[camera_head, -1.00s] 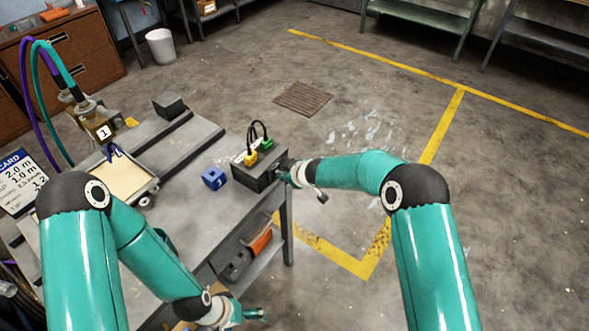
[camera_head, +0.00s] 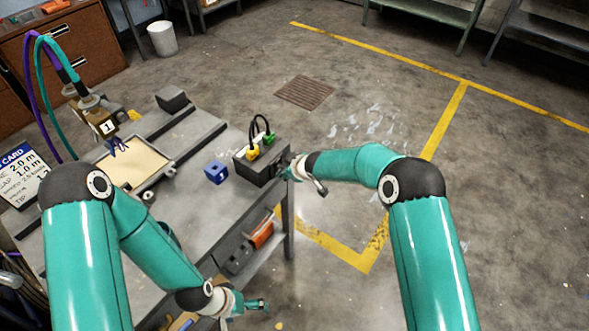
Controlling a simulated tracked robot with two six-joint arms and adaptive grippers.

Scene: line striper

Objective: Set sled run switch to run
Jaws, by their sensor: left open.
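A grey bench (camera_head: 190,225) holds a sled-like unit with a tan panel (camera_head: 130,165) in a metal frame. A dark box (camera_head: 262,167) with a yellow plug, a green plug and a black cable loop stands at the bench's right edge. I cannot make out a run switch or its setting. My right gripper (camera_head: 298,172) is at the box's right side, partly hidden; I cannot tell whether it touches or whether its jaws are open. My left gripper (camera_head: 259,305) is open and empty, low beside the bench's near side.
A blue block (camera_head: 215,172) sits left of the dark box. A block marked 1 (camera_head: 103,122) with purple and teal hoses stands beyond the tan panel. An orange item (camera_head: 262,234) lies on the lower shelf. The floor to the right is clear, with yellow lines.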

